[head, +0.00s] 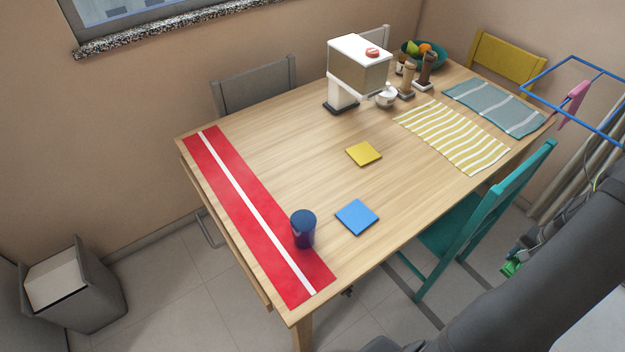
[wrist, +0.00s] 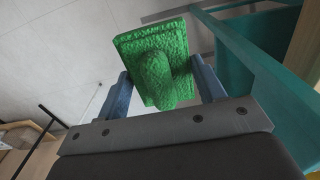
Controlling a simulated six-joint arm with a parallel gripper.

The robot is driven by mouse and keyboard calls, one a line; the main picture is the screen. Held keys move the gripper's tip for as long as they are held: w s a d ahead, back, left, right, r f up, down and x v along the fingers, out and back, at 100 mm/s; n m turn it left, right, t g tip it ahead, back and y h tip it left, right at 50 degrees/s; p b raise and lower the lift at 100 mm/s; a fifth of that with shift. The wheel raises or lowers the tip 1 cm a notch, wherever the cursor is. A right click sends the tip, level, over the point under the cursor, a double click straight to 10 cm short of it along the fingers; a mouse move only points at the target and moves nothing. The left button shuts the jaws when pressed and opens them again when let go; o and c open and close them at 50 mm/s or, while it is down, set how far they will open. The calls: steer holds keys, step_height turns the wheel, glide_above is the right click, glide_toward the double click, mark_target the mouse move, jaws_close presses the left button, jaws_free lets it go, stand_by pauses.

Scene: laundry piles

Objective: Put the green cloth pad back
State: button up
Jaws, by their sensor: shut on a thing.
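The green cloth pad (wrist: 152,52) shows large in the wrist view, with a rough, towel-like surface and a bulge in its middle. My gripper (wrist: 163,82) is shut on it, with a blue finger on each side. In the head view a small part of the green pad (head: 512,267) shows at the lower right, beside the table and lower than its top, near the teal chair. My arm hides much of that area. A yellow pad (head: 363,153) and a blue pad (head: 357,217) lie flat and apart on the wooden table (head: 290,160).
A red runner (head: 232,192) with a white stripe carries a dark blue cup (head: 303,229). The teal chair (head: 480,225) stands at the table's near right side. A dispenser (head: 358,65) and striped cloths (head: 455,135) occupy the back. Bare wood surrounds both pads.

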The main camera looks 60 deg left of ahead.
steer(key=s+a+r+n, duration=0.1)
steer(key=a+n, duration=0.1)
steer(key=a, duration=0.6)
steer(key=s+a+r+n, duration=0.1)
steer(key=a, duration=0.8)
steer(key=s+a+r+n, duration=0.1)
steer(key=s+a+n, duration=0.1)
steer(key=a, duration=0.7)
steer(key=shift+r+n, duration=0.3)
steer(key=shift+r, duration=0.05)
steer(key=s+a+r+n, duration=0.2)
steer(key=s+a+n, duration=0.1)
steer(key=s+a, duration=0.55)
steer(key=s+a+r+n, duration=0.2)
steer(key=s+a, duration=0.4)
steer(key=a, duration=0.5)
steer(key=n, duration=0.3)
glide_above(266, 198)
steer(key=f, duration=0.5)
steer(key=shift+w+d, duration=0.15)
steer(key=shift+d, duration=0.05)
steer(key=shift+s+a+f, duration=0.2)
steer(key=shift+f, duration=1.9)
steer(key=shift+f, duration=0.1)
